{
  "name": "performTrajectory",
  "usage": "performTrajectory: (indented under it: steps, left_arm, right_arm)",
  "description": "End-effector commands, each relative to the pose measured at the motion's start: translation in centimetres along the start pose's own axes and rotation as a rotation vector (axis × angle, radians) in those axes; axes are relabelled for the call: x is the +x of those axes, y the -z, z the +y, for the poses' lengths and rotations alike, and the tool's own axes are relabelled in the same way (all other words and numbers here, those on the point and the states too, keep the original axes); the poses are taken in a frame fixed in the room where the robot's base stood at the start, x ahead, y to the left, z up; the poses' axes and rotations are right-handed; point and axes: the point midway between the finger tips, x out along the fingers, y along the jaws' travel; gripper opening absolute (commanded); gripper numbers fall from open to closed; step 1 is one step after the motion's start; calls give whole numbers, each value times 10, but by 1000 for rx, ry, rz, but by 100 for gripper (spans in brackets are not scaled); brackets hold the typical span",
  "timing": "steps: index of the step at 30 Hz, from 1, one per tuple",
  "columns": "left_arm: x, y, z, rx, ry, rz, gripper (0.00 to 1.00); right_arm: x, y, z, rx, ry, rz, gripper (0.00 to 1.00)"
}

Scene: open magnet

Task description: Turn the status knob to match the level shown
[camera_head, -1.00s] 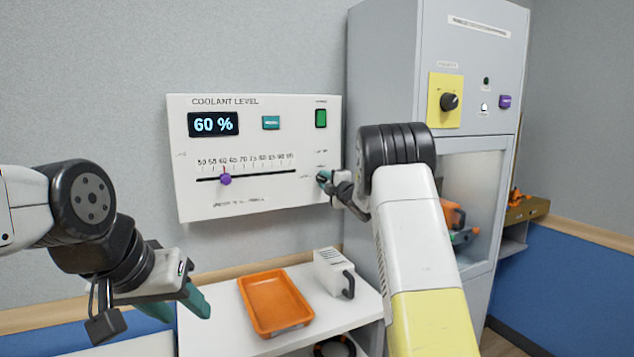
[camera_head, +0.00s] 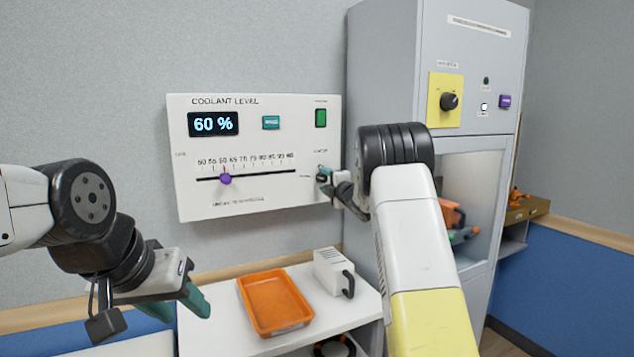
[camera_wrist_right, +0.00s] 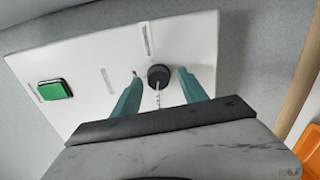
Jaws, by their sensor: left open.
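My right gripper (camera_wrist_right: 159,73) is open around this knob, a finger on each side with visible gaps. My left gripper (camera_head: 182,309) is open and empty, low at left. Another black knob (camera_head: 449,101) is on a yellow plate on the cabinet. The knob labels are too small to read.
The panel also has a teal button (camera_head: 271,122) and a green switch (camera_head: 321,118). Below, a white shelf (camera_head: 217,331) holds an orange tray (camera_head: 274,302) and a white handled box (camera_head: 333,271). The grey cabinet (camera_head: 388,60) stands close at right of the panel.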

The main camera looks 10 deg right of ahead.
Motion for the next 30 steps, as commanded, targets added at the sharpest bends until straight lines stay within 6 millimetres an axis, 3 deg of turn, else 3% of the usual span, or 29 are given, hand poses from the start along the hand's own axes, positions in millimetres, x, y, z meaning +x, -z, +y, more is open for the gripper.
performTrajectory:
  steps: [8, 21, 30]
  left_arm:
    - [0, 0, 0, 0, 0, 0, 45]
    - [0, 0, 0, 0, 0, 0, 45]
    - [0, 0, 0, 0, 0, 0, 45]
  right_arm:
    - [-5, -1, 1, 1, -1, -1, 51]
    - [-71, -1, 0, 2, 0, -1, 51]
    - [-78, 0, 0, 0, 0, 0, 51]
